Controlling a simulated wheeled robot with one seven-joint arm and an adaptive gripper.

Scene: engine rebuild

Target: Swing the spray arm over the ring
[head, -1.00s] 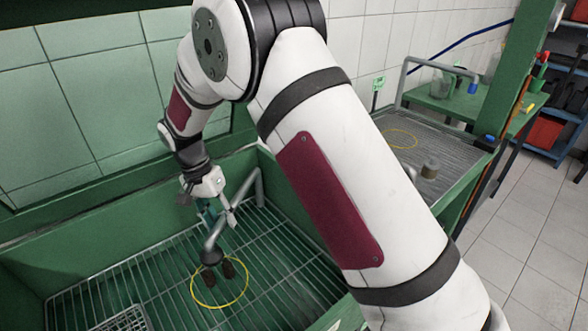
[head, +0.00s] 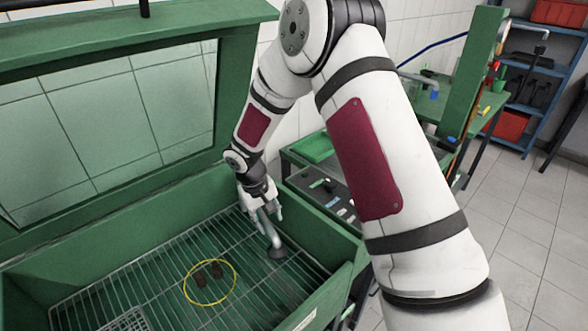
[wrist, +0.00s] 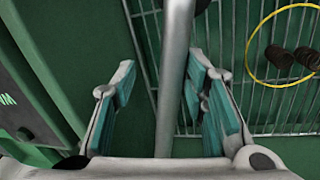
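The spray arm (head: 270,234) is a grey pipe with a dark round nozzle (head: 278,252) at its lower end. The nozzle hangs above the grate to the right of the yellow ring (head: 236,283), outside it in the head view. Two dark brown cylindrical parts (head: 209,271) are within the ring's outline. My gripper (head: 268,211) is at the pipe, behind the nozzle. In the wrist view the pipe (wrist: 174,90) runs between my gripper's open fingers (wrist: 163,75), with a clear gap on the left; the right pads look closer. The ring (wrist: 247,58) shows at the right there.
The green washer tub (head: 315,235) has high walls around its wire grate (head: 140,270). A wire basket (head: 128,322) is at the near left. The raised lid (head: 222,100) with a window stands behind. A bench with small items is beyond the right wall.

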